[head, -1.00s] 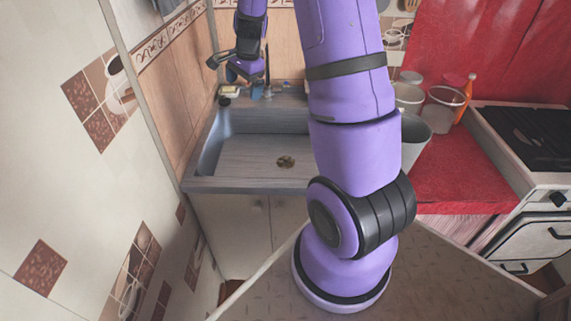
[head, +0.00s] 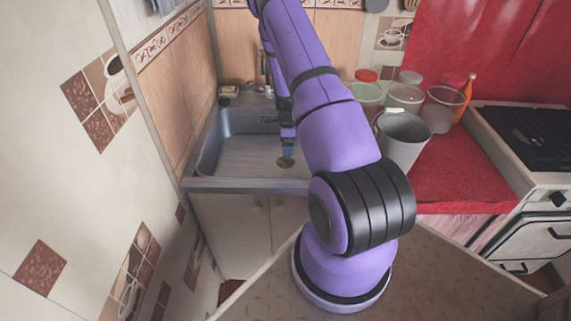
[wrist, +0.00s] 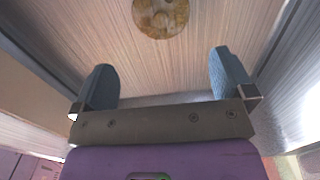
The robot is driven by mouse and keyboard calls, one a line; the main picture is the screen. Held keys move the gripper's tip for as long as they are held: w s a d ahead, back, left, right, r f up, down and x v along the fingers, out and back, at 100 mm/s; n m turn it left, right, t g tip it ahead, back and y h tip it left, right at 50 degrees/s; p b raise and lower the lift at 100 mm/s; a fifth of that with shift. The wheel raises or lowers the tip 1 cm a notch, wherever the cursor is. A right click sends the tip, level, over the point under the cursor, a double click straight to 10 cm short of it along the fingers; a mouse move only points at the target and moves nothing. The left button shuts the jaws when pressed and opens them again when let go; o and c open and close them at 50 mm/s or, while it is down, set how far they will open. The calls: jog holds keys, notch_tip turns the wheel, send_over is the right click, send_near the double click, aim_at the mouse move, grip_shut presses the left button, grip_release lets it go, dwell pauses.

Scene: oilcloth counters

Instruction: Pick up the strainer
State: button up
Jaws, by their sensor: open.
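The strainer (wrist: 160,14) is a round, brownish-yellow, patchy disc on the sink floor, cut off by the top edge of the wrist view. In the head view the strainer (head: 285,163) shows as a small dark disc in the grey sink (head: 240,158). My gripper (wrist: 163,70) is open, its two blue fingers wide apart with nothing between them. The strainer lies beyond the fingertips in the wrist view. In the head view my gripper (head: 287,146) points down over the sink, overlapping the strainer's near area. Its height above the strainer is hard to judge.
The sink walls stand around my gripper. A stove (head: 530,130) is at far right. A tiled wall is at left.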

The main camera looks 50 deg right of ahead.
aim_at(286, 158)
jog(key=f, duration=0.9)
jog(key=shift+w+a+f, duration=0.1)
jog(key=shift+w+f, duration=0.05)
jog(key=shift+w, duration=0.2)
jog(key=c, duration=0.8)
